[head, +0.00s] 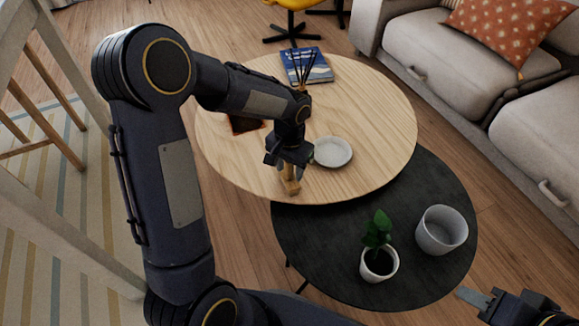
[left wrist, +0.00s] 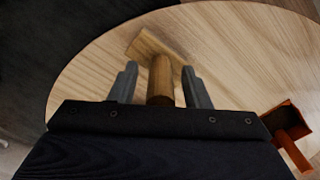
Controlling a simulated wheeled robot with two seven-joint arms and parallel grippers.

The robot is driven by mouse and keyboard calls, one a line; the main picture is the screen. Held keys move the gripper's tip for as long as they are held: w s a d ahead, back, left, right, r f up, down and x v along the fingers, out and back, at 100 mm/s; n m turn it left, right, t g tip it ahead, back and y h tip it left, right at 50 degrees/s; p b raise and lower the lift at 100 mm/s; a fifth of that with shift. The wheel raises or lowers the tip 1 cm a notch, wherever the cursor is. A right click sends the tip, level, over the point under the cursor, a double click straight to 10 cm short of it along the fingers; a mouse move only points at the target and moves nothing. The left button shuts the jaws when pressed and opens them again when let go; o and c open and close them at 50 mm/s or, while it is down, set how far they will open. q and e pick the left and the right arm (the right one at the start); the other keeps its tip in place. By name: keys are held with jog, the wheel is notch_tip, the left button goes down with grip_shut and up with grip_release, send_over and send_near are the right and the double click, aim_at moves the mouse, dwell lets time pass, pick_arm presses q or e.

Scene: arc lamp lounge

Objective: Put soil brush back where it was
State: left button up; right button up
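The soil brush, a light wooden piece with a round handle and a flat head, is at the front edge of the round wooden table (head: 375,90). In the head view its lower end (head: 291,187) shows below my left gripper (head: 287,166). In the left wrist view the brush handle (left wrist: 160,78) lies between the two fingers of my left gripper (left wrist: 160,88), with a gap on each side. That gripper is open around the handle. My right gripper (head: 474,297) is at the lower right corner, partly out of frame; its opening is unclear.
A dark round table (head: 315,245) stands lower in front, holding a potted plant (head: 378,262) and a grey pot (head: 441,230). A pale plate (head: 333,152), a blue book (head: 307,66), reed sticks and a reddish-brown item (head: 243,125) are on the wooden table. A sofa (head: 450,70) is right.

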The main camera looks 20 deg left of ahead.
pick_arm(q)
notch_tip(320, 180, up, 11)
jog(key=p, duration=0.4)
jog(key=shift+r, duration=0.1)
jog(key=shift+r+p, duration=0.3)
jog(key=shift+r, duration=0.3)
jog(key=s+r+n+t+h, duration=0.1)
jog(key=s+r+t+h, duration=0.1)
jog(key=s, duration=0.9)
jog(key=s+d+r+n+t+h, duration=0.1)
jog(key=s+r+n+t, duration=0.1)
jog(key=s, duration=0.8)
jog(key=shift+s+r+t+h, duration=0.4)
jog(key=shift+r+t, duration=0.4)
jog(key=shift+r, duration=0.2)
